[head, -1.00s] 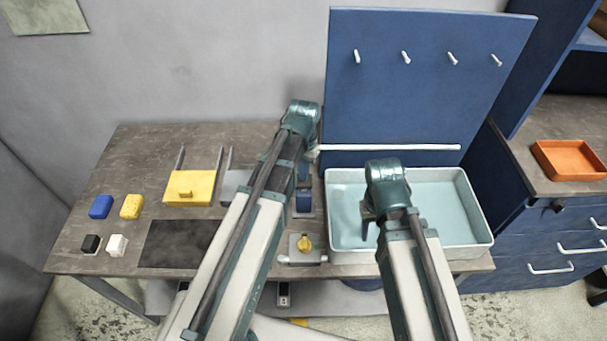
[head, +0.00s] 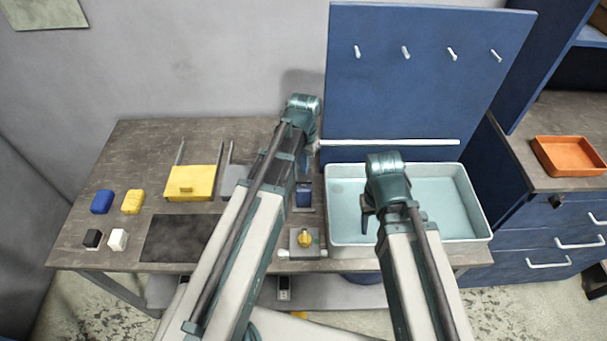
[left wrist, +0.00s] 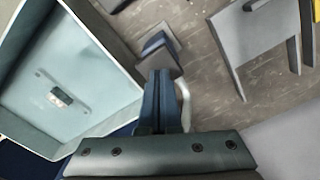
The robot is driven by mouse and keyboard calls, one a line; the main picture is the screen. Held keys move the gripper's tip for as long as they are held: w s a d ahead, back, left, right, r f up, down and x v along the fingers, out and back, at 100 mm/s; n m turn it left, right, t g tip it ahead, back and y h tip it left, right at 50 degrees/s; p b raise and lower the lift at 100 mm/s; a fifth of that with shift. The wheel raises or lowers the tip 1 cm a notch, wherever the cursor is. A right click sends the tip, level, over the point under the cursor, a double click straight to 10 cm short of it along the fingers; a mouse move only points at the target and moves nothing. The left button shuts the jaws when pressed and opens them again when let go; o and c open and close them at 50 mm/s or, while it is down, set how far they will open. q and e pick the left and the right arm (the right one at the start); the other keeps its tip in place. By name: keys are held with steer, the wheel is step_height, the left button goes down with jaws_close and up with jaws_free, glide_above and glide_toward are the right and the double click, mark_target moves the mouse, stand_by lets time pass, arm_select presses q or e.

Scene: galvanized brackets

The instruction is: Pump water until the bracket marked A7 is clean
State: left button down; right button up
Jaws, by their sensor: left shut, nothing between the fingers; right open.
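My left gripper (left wrist: 158,78) is shut and empty in the left wrist view, its fingertips close to a dark blue block-like part (left wrist: 158,55); I cannot tell whether they touch. In the head view my left arm hides most of that gripper. A blue post (head: 304,196) stands on the bench beside the basin. In the left wrist view a small flat grey piece with a darker middle (left wrist: 61,97), perhaps a bracket, lies in the basin (left wrist: 110,50). No A7 mark is readable. My right gripper (head: 366,212) is open over the basin's left part.
A yellow knob (head: 305,238) sits on a plate at the bench front. Left are a yellow block (head: 190,184), a dark mat (head: 168,240), blue (head: 102,202) and yellow (head: 132,202) pieces. A blue pegboard (head: 425,85) stands behind; an orange tray (head: 568,156) is right.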

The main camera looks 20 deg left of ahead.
arm_select(q)
steer(key=shift+f+b, duration=1.6)
steer(key=shift+f, duration=0.2)
arm_select(e)
steer(key=shift+f, duration=1.75)
arm_select(q)
steer(key=shift+r, duration=0.1)
arm_select(e)
steer(key=shift+r, duration=0.1)
arm_select(q)
steer(key=shift+r+p, duration=2.1)
steer(key=shift+p, duration=0.1)
arm_select(e)
steer(key=shift+r, duration=2.05)
arm_select(q)
step_height(320, 180, up, 6)
steer(key=p, duration=0.6)
arm_select(e)
step_height(320, 180, up, 6)
